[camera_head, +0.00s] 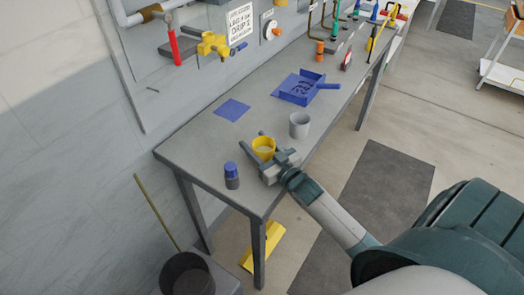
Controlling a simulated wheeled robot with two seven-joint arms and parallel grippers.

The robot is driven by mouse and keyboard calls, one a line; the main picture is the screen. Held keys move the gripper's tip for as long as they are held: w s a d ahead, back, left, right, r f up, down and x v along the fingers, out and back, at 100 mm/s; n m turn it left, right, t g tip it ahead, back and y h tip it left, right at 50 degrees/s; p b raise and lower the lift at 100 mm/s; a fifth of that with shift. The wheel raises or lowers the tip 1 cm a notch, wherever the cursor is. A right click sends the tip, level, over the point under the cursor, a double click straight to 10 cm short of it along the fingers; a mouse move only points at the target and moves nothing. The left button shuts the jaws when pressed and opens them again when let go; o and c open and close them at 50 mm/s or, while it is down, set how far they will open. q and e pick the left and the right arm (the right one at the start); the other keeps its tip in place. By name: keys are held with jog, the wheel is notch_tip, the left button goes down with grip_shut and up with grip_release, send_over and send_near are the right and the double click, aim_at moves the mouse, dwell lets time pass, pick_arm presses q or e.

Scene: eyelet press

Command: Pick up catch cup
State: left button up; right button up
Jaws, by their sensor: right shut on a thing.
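A small yellow cup (263,153) is near the front corner of the grey bench. My right gripper (262,147) reaches in from the lower right, with its fingers on either side of this cup and shut on it. The cup looks upright; the gripper hides part of its lower side, and I cannot tell whether it touches the bench top. A light grey cup (299,126) stands upright just behind and to the right of the gripper. No label shows which one is the catch cup. My left gripper is out of view.
A dark jar with a blue lid (231,176) stands left of the gripper on the bench (195,142). A blue mat (232,109) and a blue tray (298,88) lie farther back. A yellow valve (213,44) is on the wall. A dark bucket (187,275) is below left.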

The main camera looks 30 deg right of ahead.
jog(key=shift+r, duration=0.1)
jog(key=shift+r, duration=0.5)
jog(key=r, duration=0.1)
jog(key=r+b, duration=0.1)
jog(key=r, duration=0.1)
jog(key=shift+s+d+b, duration=0.2)
jog(key=shift+d+b, duration=0.1)
jog(key=shift+d, duration=0.05)
jog(key=s+d+r+b, duration=0.2)
jog(key=s+d+r, duration=0.4)
jog(key=d, duration=0.2)
jog(key=shift+s+d+r+b, duration=0.3)
jog(key=shift+r+b, duration=0.1)
